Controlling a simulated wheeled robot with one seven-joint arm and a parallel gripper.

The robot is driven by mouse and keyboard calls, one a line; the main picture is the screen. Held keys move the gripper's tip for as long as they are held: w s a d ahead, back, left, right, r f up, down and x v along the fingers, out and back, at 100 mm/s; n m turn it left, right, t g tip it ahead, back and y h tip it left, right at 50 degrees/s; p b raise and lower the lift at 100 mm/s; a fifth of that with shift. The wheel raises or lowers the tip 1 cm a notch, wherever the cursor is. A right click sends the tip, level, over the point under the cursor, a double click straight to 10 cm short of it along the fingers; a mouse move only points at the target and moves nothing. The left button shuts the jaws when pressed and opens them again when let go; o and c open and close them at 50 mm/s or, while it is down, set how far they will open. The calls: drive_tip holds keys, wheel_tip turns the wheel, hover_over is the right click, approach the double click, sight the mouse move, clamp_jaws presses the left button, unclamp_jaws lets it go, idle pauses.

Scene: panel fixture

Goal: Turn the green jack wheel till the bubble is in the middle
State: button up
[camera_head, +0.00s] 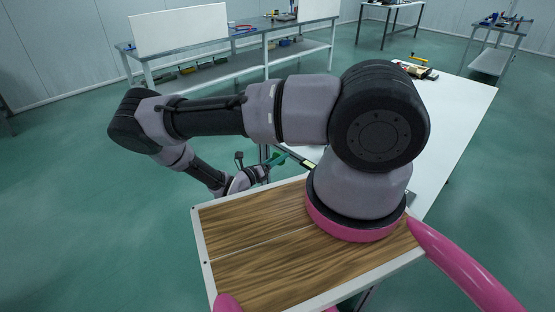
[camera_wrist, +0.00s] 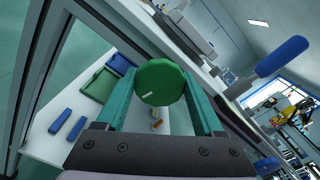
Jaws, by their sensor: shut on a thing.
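The green jack wheel (camera_wrist: 160,82) is a round disc with a small pale mark near its lower left, in the middle of the wrist view. My gripper (camera_wrist: 161,92) has its two teal fingers on either side of the wheel and is shut on it. In the head view my gripper (camera_head: 272,162) is small and partly hidden, at the near edge of the white table. A small yellow-green strip (camera_head: 308,164) beside it may be the level vial. I cannot make out a bubble in either view.
The white table (camera_head: 456,100) stretches behind my arm, with tools (camera_head: 414,70) at its far end. In the wrist view a blue handle (camera_wrist: 282,57) sticks out at right. A green bin (camera_wrist: 101,85) and a blue bin (camera_wrist: 120,64) lie left of the wheel.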

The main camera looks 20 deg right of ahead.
drive_tip(key=o, duration=1.4)
drive_tip(key=shift+c, duration=0.2)
drive_tip(key=shift+a, duration=0.15)
drive_tip(key=v, duration=1)
drive_tip(key=shift+s+a, duration=0.15)
drive_tip(key=shift+a, duration=0.1)
